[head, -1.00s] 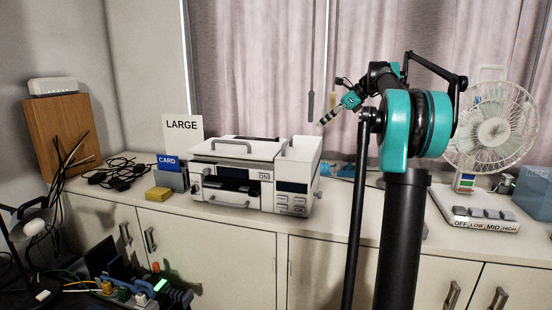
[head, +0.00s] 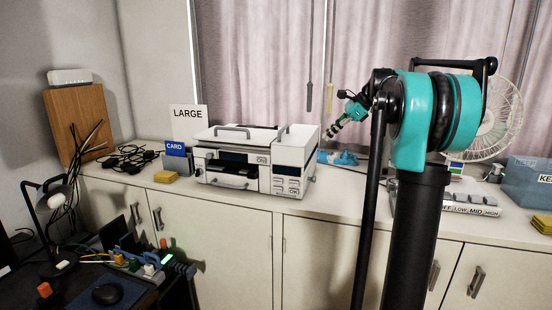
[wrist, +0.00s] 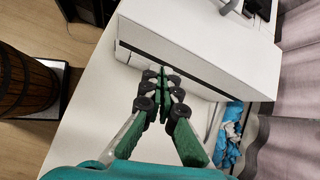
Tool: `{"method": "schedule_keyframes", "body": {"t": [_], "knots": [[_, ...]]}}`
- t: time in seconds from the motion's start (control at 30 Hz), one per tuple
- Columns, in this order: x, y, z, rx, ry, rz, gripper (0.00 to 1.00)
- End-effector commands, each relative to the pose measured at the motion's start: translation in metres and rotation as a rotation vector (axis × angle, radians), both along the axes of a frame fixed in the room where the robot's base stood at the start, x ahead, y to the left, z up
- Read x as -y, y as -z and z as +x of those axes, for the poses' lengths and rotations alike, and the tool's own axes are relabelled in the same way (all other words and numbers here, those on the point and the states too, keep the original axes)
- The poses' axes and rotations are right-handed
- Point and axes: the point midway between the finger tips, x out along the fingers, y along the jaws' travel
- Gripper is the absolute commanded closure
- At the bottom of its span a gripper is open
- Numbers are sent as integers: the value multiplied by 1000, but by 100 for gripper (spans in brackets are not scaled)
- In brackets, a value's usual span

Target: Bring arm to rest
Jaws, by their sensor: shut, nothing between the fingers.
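My arm (head: 412,120), teal and black, stands raised on its dark column at the right of the head view. My gripper (head: 336,130) is small there, pointing down and left, in the air to the right of the white machine. In the wrist view my gripper (wrist: 165,72) has its green fingers together with nothing between them. The white machine (wrist: 195,40) lies beyond the fingertips there. I cannot tell the exact gap between them.
The white machine (head: 265,160) with drawers stands on the long counter (head: 345,203). A LARGE sign (head: 188,117), a blue CARD holder (head: 176,150) and a yellow sponge (head: 165,177) are at its left. A fan (head: 500,120) stands behind my arm. A desk lamp (head: 40,215) is at lower left.

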Motion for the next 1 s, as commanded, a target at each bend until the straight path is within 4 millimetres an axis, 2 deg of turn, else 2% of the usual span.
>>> {"method": "schedule_keyframes", "body": {"t": [0.17,0.27,0.47,0.6,0.7,0.83,0.9,1.0], "knots": [[-11,45,-31,98,-128,-119,100],[-17,80,-57,172,-236,-214,100],[-25,178,-144,356,-565,-478,100],[-24,246,-214,469,-828,-661,100],[-19,289,-264,535,-1015,-780,100],[-11,332,-317,592,-1221,-901,100],[-8,348,-337,613,-1302,-946,100],[-4,361,-355,627,-1377,-985,100]]}}
